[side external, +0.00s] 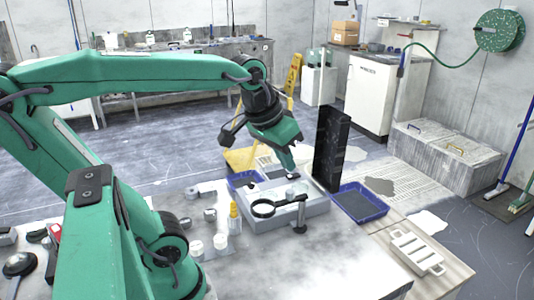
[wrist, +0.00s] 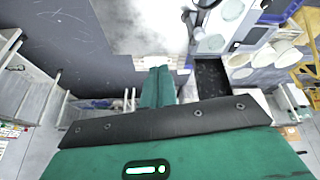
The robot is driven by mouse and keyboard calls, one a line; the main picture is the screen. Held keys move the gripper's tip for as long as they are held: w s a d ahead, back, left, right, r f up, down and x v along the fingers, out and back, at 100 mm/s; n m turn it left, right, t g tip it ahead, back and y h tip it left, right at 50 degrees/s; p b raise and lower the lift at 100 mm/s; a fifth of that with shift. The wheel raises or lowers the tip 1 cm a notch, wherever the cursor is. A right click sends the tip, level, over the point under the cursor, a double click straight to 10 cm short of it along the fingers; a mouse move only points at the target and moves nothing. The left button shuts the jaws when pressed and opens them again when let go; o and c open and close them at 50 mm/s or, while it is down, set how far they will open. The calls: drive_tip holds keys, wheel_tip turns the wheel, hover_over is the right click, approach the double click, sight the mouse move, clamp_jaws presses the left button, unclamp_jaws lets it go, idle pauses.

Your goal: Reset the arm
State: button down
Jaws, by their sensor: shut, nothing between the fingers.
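My green arm reaches across the workbench (side external: 310,257) in the side view, with my gripper (side external: 291,172) pointing down above a grey box-like unit (side external: 265,217). The fingertips are close to the top of this unit; I cannot tell whether they touch it. In the wrist view the two green fingers of my gripper (wrist: 157,78) lie side by side, shut, with nothing seen between them.
A tall black panel (side external: 331,148) stands just right of my gripper. A blue tray (side external: 360,203) and a white rack (side external: 416,251) lie to the right.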

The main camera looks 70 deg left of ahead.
drive_tip(key=s+d+f+m, duration=0.2)
drive_tip(key=s+f, duration=0.2)
drive_tip(key=shift+s+d+m+t, duration=0.2)
drive_tip(key=shift+m+t, duration=0.1)
drive_tip(key=shift+t, duration=0.1)
drive_tip(key=c, duration=1.9)
unclamp_jaws()
drive_tip(key=shift+f, duration=0.1)
drive_tip(key=shift+c, duration=0.2)
drive_tip(key=o, duration=0.7)
drive_tip(key=shift+w+a, duration=0.1)
drive_tip(key=shift+w, duration=0.1)
drive_tip(key=shift+o, duration=0.2)
drive_tip(key=w+a+r+g, duration=0.2)
drive_tip(key=w+a+g, duration=0.1)
drive_tip(key=w+a, duration=1.15)
drive_tip(key=shift+w+a+f+g, duration=0.45)
drive_tip(key=shift+w+a+f, duration=1.15)
drive_tip(key=shift+a+f, duration=0.9)
drive_tip(key=shift+w+a+f+g, duration=0.4)
drive_tip(key=shift+w+a+f, duration=1.45)
drive_tip(key=shift+a, duration=1.1)
drive_tip(key=shift+w+a+f+g, duration=0.45)
drive_tip(key=shift+w+a+f, duration=0.95)
drive_tip(key=shift+a+f, duration=1.15)
